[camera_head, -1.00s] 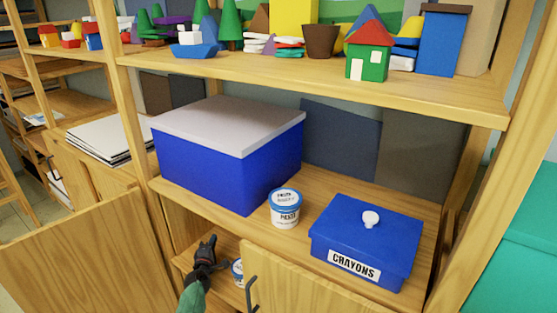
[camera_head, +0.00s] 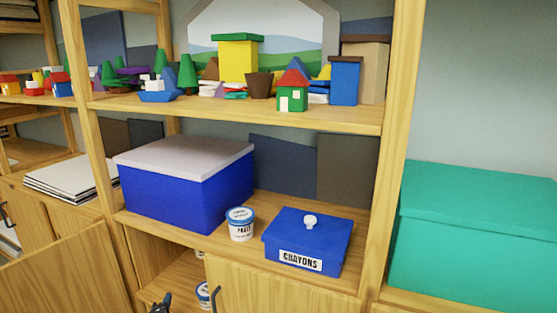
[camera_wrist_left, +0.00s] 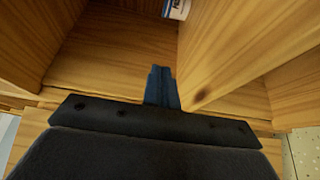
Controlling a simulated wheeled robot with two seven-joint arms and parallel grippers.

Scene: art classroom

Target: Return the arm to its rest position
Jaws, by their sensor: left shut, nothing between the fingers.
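My left gripper (camera_head: 162,303) shows only its tip at the bottom edge of the head view, in front of the open lower cabinet. In the left wrist view its fingers (camera_wrist_left: 161,86) are together with nothing between them. A white tub with a blue lid (camera_head: 203,295) stands inside the lower cabinet, right of the gripper and apart from it. Its lower part also shows at the top of the left wrist view (camera_wrist_left: 176,8). The rest of my left arm is out of the head view. My right gripper is not in view.
Open cabinet doors stand left (camera_head: 70,275) and right (camera_head: 270,290) of the gripper. Above are a large blue box (camera_head: 175,195), another tub (camera_head: 240,228) and a blue crayons box (camera_head: 320,236). A teal box (camera_head: 470,230) is at the right.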

